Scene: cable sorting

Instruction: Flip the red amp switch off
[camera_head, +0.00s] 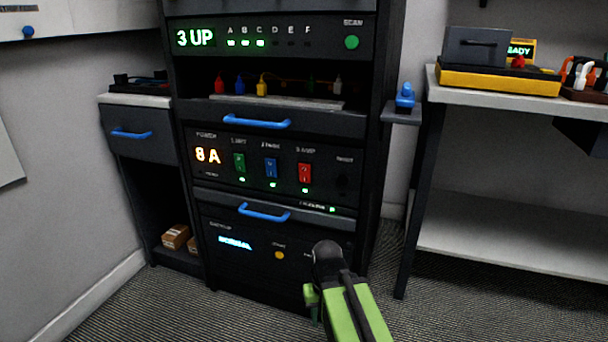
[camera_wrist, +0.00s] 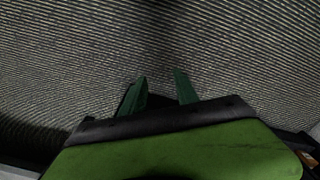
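The red amp switch (camera_head: 305,173) is on the power panel (camera_head: 222,177) in the rack, right of the blue switch (camera_head: 271,168) and the green switch (camera_head: 239,162). A small green light glows below each of the three switches. The panel's display (camera_head: 208,156) reads "8 A" in orange. My gripper (camera_head: 313,300) is low in front of the rack, below the red switch and well apart from it. In the wrist view its two dark green fingers (camera_wrist: 160,76) stand apart with only carpet between them. The red switch is not in the wrist view.
Blue drawer handles (camera_head: 256,120) (camera_head: 264,212) project above and below the power panel. A shelf above holds several coloured plugs (camera_head: 262,85). A white-topped bench (camera_head: 520,93) stands right, with a blue item (camera_head: 405,96) on a small ledge. Striped carpet (camera_head: 450,305) is clear at right.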

